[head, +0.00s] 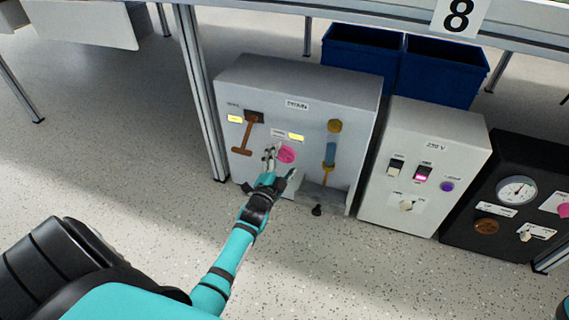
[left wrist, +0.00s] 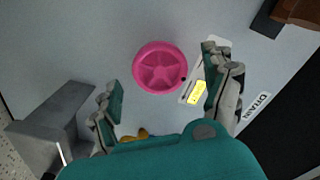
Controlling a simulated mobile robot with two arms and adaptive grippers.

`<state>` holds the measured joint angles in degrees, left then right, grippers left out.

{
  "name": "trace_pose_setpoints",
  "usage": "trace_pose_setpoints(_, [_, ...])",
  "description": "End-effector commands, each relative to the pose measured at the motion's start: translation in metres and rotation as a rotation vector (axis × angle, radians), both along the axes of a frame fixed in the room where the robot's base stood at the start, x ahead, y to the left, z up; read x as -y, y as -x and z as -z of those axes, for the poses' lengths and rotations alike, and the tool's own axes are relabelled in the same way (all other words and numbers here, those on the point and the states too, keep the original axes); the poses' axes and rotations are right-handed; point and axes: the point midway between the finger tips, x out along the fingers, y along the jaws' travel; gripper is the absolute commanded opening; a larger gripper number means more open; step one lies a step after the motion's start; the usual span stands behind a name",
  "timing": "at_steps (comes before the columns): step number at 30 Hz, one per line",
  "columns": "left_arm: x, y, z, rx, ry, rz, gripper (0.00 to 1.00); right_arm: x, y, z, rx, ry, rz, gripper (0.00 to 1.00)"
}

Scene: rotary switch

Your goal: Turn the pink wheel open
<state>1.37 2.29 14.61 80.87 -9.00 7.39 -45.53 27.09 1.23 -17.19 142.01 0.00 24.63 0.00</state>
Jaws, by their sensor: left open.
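The pink wheel (head: 286,154) is a round spoked knob on the front of the grey cabinet (head: 290,85) at the left of the row. It also shows whole in the left wrist view (left wrist: 160,67), above the middle. My left gripper (head: 280,160) is open in front of the cabinet, close to the wheel. In the left wrist view its two fingers (left wrist: 165,85) stand apart on either side of the wheel, with nothing between them in contact that I can see. My right gripper does not show.
An orange-brown lever (head: 243,138) is left of the wheel, and a yellow and blue fitting (head: 331,150) is right of it. A white switch box (head: 425,165) and a black gauge panel (head: 515,195) stand further right. Blue bins (head: 362,52) are behind. A metal post (head: 203,95) stands at the left.

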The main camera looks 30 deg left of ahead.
Motion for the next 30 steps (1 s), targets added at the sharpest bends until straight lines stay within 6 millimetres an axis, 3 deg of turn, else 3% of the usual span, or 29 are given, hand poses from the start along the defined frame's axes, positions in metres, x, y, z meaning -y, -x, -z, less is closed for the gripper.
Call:
trace_pose_setpoints(6, [-0.004, -0.015, 0.001, 0.000, 0.001, 0.000, 0.83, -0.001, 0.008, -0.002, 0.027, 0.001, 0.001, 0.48])
trace_pose_setpoints(14, [-0.004, -0.016, 0.000, -0.001, 0.001, 0.001, 0.83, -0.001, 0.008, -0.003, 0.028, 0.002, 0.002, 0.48])
trace_pose_setpoints(27, [-0.004, -0.016, 0.000, -0.001, 0.001, 0.001, 0.27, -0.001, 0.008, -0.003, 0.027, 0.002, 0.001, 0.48])
trace_pose_setpoints(30, [-0.004, -0.016, 0.000, 0.000, 0.003, 0.001, 0.27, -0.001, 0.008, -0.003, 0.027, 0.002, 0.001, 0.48])
